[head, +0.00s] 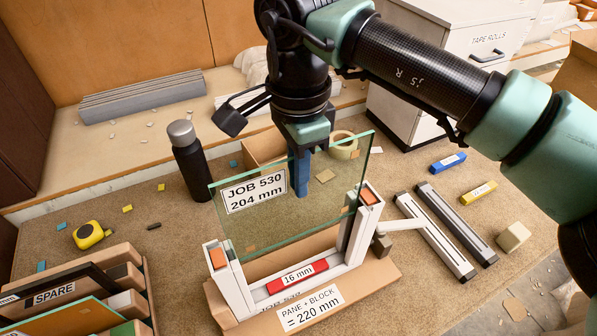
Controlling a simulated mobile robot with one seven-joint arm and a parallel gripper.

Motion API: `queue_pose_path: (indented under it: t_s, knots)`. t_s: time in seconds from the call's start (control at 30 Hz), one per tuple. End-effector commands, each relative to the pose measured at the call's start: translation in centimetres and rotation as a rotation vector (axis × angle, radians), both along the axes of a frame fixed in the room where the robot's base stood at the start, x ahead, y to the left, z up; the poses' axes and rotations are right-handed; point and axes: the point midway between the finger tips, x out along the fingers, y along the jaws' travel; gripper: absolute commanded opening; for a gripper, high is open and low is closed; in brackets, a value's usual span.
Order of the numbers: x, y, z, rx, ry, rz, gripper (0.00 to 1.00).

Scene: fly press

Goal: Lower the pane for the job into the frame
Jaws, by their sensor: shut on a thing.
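The glass pane (290,220), labelled "JOB 530 204 mm", stands upright in my gripper (300,178). The blue fingers are shut on its upper edge, partly behind the glass. The white frame (229,287) stands below, with an upright on each side and an orange piece at the top of each. The pane's lower part is between or just in front of the uprights; I cannot tell if its edges sit in the grooves. A red block (297,276) marked "16 mm" lies on the frame's bottom rail, with a gap below the pane. A label (309,307) reads "PANE + BLOCK = 220 mm".
A rack of panes marked "SPARE" (55,295) stands at front left. A black bottle (190,162) and yellow tape measure (89,234) are at left. Loose rails (437,238), a blue block (448,162) and a yellow block (479,193) lie at right.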

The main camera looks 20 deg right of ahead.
Motion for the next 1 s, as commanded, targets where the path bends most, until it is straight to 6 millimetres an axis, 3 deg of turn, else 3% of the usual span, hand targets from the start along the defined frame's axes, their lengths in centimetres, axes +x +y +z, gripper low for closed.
queue_pose_path:
  t_s: [1.0]
  knots:
    - [0.0, 0.0, -6.6, 0.000, -0.003, 0.000, 0.00]
